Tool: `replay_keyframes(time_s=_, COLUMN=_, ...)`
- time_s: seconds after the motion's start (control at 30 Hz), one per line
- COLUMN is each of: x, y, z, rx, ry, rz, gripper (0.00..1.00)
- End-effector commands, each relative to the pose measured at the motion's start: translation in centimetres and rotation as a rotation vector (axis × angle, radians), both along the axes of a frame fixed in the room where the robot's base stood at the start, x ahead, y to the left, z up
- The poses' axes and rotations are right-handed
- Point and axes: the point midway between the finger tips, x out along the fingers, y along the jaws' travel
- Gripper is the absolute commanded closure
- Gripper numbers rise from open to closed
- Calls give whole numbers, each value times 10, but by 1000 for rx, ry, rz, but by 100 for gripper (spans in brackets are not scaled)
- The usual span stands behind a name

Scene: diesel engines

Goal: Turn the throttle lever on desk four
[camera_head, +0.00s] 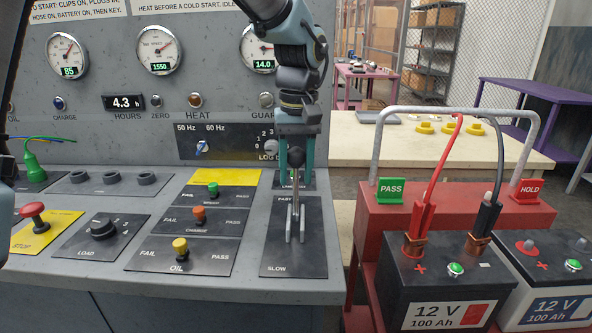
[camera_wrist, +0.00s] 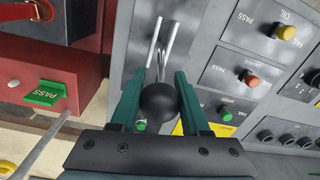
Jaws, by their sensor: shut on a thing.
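The throttle lever has a black ball knob (camera_wrist: 159,101) and stands on a dark plate marked FAST at the far end and SLOW (camera_head: 277,268) at the near end. Two metal guide rails (camera_head: 294,224) run along the plate. My gripper (camera_head: 296,160) comes down from above at the far, FAST end. Its teal fingers stand on either side of the knob. In the wrist view my gripper (camera_wrist: 160,95) is closed around the knob. The lever's lower shaft is partly hidden by the knob and rails.
Left of the plate are green, orange and yellow test knobs (camera_head: 180,245) and a red stop button (camera_head: 33,212). A red cart (camera_head: 375,220) with a metal hoop and 12 V batteries (camera_head: 440,285) stands close on the right. Gauges (camera_head: 158,50) line the panel behind.

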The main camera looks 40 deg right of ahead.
Motion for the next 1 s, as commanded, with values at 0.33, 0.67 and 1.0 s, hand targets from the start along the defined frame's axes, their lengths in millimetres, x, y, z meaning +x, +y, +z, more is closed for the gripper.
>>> replay_keyframes(time_s=0.33, x=0, y=0, z=0, rx=0, ry=-1, rz=1, gripper=100)
replay_keyframes(time_s=0.67, x=-2, y=2, z=-1, rx=-22, ry=-28, rz=-1, gripper=100)
replay_keyframes(time_s=1.0, x=-4, y=3, z=1, rx=-37, ry=-44, rz=1, gripper=53)
